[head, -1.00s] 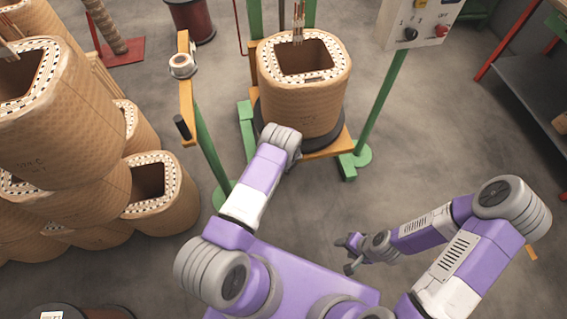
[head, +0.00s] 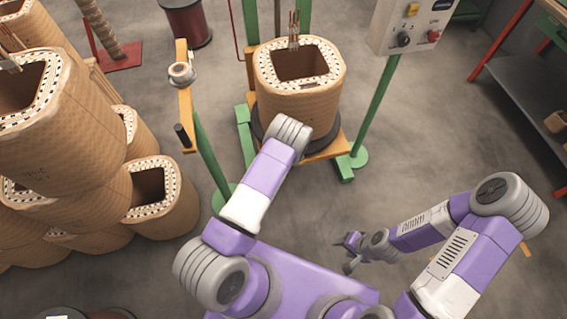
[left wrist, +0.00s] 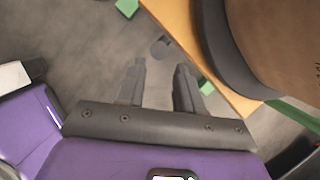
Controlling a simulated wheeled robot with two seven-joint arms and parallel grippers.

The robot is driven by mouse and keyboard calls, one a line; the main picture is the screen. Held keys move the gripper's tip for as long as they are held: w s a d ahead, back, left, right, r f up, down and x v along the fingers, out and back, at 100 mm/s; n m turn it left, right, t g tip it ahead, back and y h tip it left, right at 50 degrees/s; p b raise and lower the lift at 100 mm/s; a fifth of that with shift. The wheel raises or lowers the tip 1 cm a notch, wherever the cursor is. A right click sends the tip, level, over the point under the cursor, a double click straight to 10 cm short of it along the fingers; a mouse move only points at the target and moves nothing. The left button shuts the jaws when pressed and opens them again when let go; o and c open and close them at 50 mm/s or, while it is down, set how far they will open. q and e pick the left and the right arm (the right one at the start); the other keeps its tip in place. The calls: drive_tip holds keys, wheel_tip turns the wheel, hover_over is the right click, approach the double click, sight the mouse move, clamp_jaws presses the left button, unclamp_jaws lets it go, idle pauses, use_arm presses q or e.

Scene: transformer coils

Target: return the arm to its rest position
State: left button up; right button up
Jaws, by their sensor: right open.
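My left arm reaches up in the head view toward the brown coil (head: 300,92), and its end joint overlaps the coil's lower left side. The left gripper is hidden there. The coil (left wrist: 285,40) is at the upper right in that view, beside the fingers. My right arm is folded at the lower right in the head view. My right gripper (head: 347,253) is open and empty, over bare floor.
The coil stands on a dark round base on an orange platform (head: 325,152) with green legs. A control box (head: 415,27) on a green post is to its right. Stacked coils (head: 75,125) fill the left. A metal table (head: 525,85) is at far right. Floor between is clear.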

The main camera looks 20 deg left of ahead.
idle(0.4)
use_arm(q)
drive_tip(key=s+d+r+n+h, duration=0.2)
drive_tip(key=s+d+r+n, duration=0.2)
drive_tip(key=s+n, duration=0.4)
drive_tip(key=s+d+r+n+g+h+p, duration=0.1)
drive_tip(key=s+d+r+n, duration=0.3)
drive_tip(key=s+n, duration=0.4)
drive_tip(key=s+d+r+n+g+h, duration=0.1)
drive_tip(key=s+d+r+n+h, duration=0.3)
drive_tip(key=s+n, duration=0.4)
drive_tip(key=shift+s+d+p, duration=0.35)
drive_tip(key=shift+s, duration=0.8)
use_arm(e)
drive_tip(key=shift+r, duration=0.85)
drive_tip(key=shift+c, duration=0.5)
